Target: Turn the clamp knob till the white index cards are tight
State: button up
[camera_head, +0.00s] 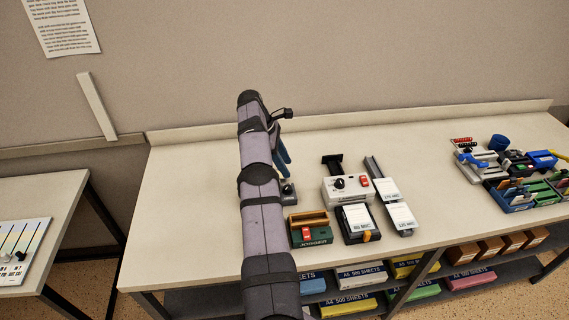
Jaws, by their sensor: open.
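My gripper (284,158), with blue fingers, points down at the left of the row of desk devices and is partly hidden behind my arm. Its fingertips are just above or at a small grey piece with a dark knob-like top (288,188); I cannot tell if they touch. The gripper is open. A pale box with a black knob (340,183) and a red switch stands to its right. White cards (357,216) lie on a black holder with an orange part in front of that box. More white cards (401,215) lie on a grey rail. Card tightness cannot be seen.
A green box marked JOGGER (309,238) stands close to my arm. Blue and green trays (517,200) and other tools crowd the table's right. The pale table (185,215) is clear at left. Paper packs fill the shelf below.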

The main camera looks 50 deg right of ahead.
aim_at(287, 187)
jog(key=shift+f, duration=0.1)
jog(key=shift+w+a+f+n+t+h+b, duration=0.15)
jog(key=shift+w+a+f+n+b, duration=0.3)
jog(key=shift+b, duration=1.3)
jog(key=shift+w+a+f+n+t+h+b, duration=0.2)
jog(key=shift+f+n+b, duration=0.5)
jog(key=shift+b, duration=1.1)
jog(key=shift+w+a+f+n+g+h+b, duration=0.15)
jog(key=shift+a+f+n+b, duration=0.4)
jog(key=shift+b, duration=1.2)
jog(key=shift+d, duration=0.15)
jog(key=shift+p+x, duration=1.2)
jog(key=shift+x, duration=2.35)
